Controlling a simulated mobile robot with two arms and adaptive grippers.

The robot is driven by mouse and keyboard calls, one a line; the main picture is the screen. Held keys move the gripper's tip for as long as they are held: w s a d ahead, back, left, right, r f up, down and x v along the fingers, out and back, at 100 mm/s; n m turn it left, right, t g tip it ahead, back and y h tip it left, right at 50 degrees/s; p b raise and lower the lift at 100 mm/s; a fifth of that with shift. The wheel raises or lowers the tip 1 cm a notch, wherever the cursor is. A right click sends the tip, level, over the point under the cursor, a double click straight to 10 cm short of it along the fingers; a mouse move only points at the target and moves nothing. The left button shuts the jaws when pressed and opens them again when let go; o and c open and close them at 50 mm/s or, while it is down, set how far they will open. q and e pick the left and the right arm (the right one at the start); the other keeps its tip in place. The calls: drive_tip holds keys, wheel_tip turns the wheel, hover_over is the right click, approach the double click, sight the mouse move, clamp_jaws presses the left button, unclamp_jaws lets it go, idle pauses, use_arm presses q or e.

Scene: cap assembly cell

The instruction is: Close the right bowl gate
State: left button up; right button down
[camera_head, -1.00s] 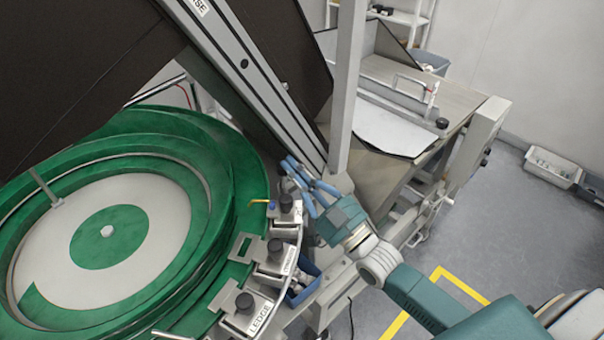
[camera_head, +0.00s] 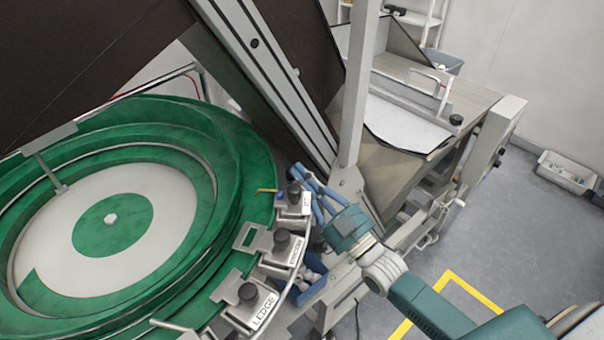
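A green bowl feeder (camera_head: 150,130) with a white floor and green centre disc fills the left side. Small blocks with black knobs line its right rim. A short yellow lever (camera_head: 266,190) juts left from the uppermost block (camera_head: 293,203), over the green rim; I take it to be the gate handle. My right gripper (camera_head: 306,190), with blue fingers, is just right of that block, near the metal post. Its fingers look spread, with nothing seen between them; its tips are partly hard to make out. It appears apart from the lever. My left gripper is not in view.
A slanted rail (camera_head: 275,70) and an upright post (camera_head: 356,90) stand close behind my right gripper. The block labelled LEDGE (camera_head: 250,300) sits lower on the rim. A workbench (camera_head: 480,100) is behind right. Open floor with yellow tape (camera_head: 470,288) lies at right.

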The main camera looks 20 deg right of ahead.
drive_tip(key=v, duration=1.2)
drive_tip(key=s+d+f+m+g+h, duration=0.1)
drive_tip(key=s+d+f+g+h, duration=0.15)
drive_tip(key=f, duration=1.05)
drive_tip(key=s+d+f+g+h, duration=0.1)
drive_tip(key=s+f+g+h, duration=0.15)
drive_tip(key=f, duration=0.95)
drive_tip(key=s+d+f+m+g+h, duration=0.15)
drive_tip(key=f+g, duration=0.25)
drive_tip(key=f, duration=0.9)
drive_tip(key=s+a+f+g, duration=0.1)
drive_tip(key=s+f+g, duration=0.4)
drive_tip(key=s+f, duration=0.8)
drive_tip(key=s+a+f+g, duration=0.2)
drive_tip(key=s+f, duration=0.3)
drive_tip(key=s, duration=0.4)
drive_tip(key=s+a+f+g+h, duration=0.1)
drive_tip(key=s+a+f+g, duration=0.1)
drive_tip(key=s+f, duration=0.3)
drive_tip(key=s+n+g, duration=0.1)
drive_tip(key=s, duration=0.3)
drive_tip(key=shift+a+g, duration=0.25)
drive_tip(key=shift+g, duration=0.05)
